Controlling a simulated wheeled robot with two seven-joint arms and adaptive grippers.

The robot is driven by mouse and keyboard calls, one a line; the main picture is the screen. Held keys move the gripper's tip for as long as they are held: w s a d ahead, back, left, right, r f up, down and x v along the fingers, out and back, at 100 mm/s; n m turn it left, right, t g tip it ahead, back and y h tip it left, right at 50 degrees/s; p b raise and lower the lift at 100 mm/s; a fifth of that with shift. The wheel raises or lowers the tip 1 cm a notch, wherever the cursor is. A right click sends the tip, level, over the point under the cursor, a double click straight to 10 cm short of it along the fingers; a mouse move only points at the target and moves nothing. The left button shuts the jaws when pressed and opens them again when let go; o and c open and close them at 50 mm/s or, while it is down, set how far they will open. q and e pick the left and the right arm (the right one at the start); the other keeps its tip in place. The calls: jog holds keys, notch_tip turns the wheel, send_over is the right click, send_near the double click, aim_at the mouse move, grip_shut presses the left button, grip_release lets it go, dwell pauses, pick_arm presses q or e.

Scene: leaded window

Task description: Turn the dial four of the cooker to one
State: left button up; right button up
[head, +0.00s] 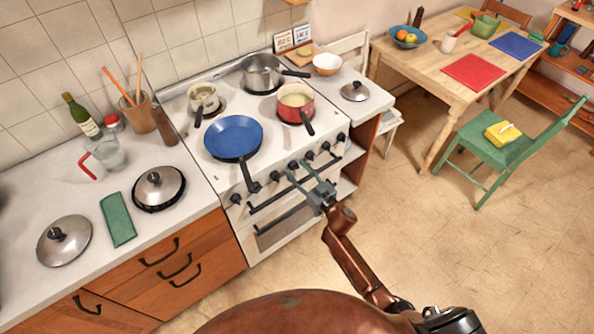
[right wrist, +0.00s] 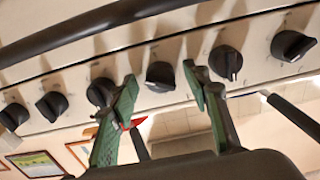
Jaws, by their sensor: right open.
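The white cooker (head: 275,222) stands against the tiled wall with a row of black dials along its front. My right gripper (head: 298,173) is at this row, its green fingers spread and pointing at the panel. In the right wrist view, one dial (right wrist: 160,76) shows between the open fingertips (right wrist: 160,80), with a finger on each side; contact cannot be told. Neighbouring dials (right wrist: 226,62) and (right wrist: 102,92) lie just outside the fingers. I cannot tell from the markings which dial is number four. My left gripper is not in view.
A blue pan (head: 233,137), a red pot (head: 296,101) and a steel pot (head: 261,72) stand on the hob; the blue pan's handle overhangs the front. A dark oven handle (right wrist: 110,22) runs close to the dials. The floor (head: 420,230) to the right is clear.

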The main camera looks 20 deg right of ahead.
jog(key=c, duration=1.2)
jog(key=shift+o, duration=0.2)
jog(key=shift+n, duration=0.4)
jog(key=n, duration=0.4)
jog(key=shift+n, duration=0.4)
jog(key=n+b, duration=0.1)
jog(key=n, duration=0.5)
jog(key=shift+d, duration=0.1)
jog(key=o, duration=1.2)
jog(key=shift+c, duration=0.2)
